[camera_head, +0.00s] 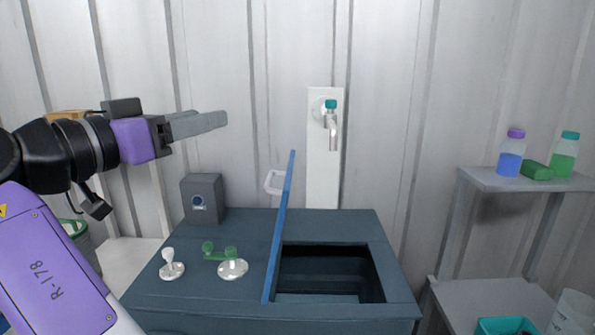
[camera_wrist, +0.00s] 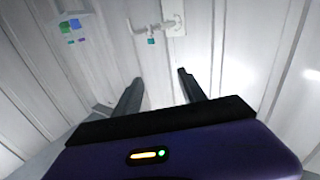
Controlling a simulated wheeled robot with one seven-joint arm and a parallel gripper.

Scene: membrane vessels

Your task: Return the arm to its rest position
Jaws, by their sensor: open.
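My gripper (camera_head: 218,120) is raised at the left in the head view, above the dark bench and in front of the corrugated wall. Its fingers point to the right and it is empty. In the wrist view my gripper (camera_wrist: 158,84) shows two dark fingers spread apart with only wall between them. My arm comes in from the left edge of the head view, bent, with a purple link and black joints.
The dark bench (camera_head: 345,312) has an open basin with a blue lid (camera_head: 280,230) standing upright. A grey box (camera_head: 202,199), a green-handled fitting (camera_head: 232,266) and a white knob (camera_head: 171,266) stand on it. A wall tap (camera_head: 332,130) is behind. A shelf (camera_head: 520,183) holds bottles at right.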

